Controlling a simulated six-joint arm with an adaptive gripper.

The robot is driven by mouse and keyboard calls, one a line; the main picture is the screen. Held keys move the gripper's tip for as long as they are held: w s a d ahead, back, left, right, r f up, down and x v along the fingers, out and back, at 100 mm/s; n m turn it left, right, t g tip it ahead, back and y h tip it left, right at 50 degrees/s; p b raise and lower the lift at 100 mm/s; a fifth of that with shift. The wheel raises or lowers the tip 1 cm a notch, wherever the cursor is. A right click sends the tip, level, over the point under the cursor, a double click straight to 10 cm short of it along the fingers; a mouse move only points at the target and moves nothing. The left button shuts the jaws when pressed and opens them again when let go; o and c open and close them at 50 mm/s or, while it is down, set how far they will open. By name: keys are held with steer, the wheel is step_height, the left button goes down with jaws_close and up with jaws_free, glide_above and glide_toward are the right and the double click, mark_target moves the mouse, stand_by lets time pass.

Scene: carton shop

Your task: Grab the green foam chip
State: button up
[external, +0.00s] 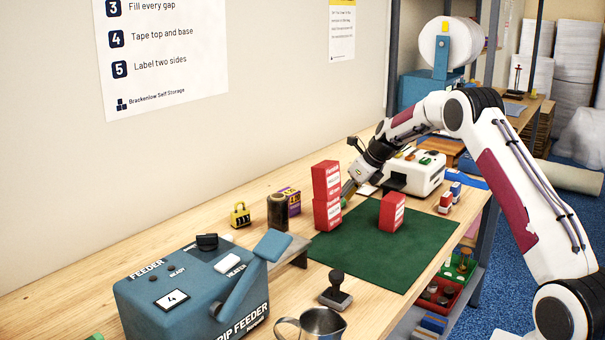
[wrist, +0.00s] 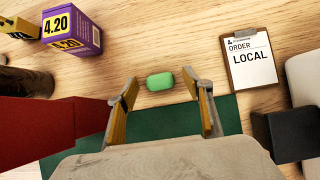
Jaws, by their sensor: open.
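The green foam chip (wrist: 160,81) is a small rounded light-green block. In the wrist view it lies on the wooden bench just beyond the edge of the green mat. My gripper (wrist: 163,85) is open, with its two yellow-padded fingers on either side of the chip's line and the chip near the gap between the tips. I cannot tell whether the tips are level with it.
Stacked red boxes (external: 327,196) stand close to my gripper, at its left in the wrist view (wrist: 45,128). Another red box (external: 392,212) stands on the green mat (external: 385,255). A purple box (wrist: 72,32), a clipboard (wrist: 250,55) and a white machine (external: 418,170) are nearby.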

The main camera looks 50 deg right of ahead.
steer(key=c, duration=0.7)
steer(key=shift+c, duration=0.2)
steer(key=shift+r, duration=0.1)
steer(key=shift+r, duration=4.9)
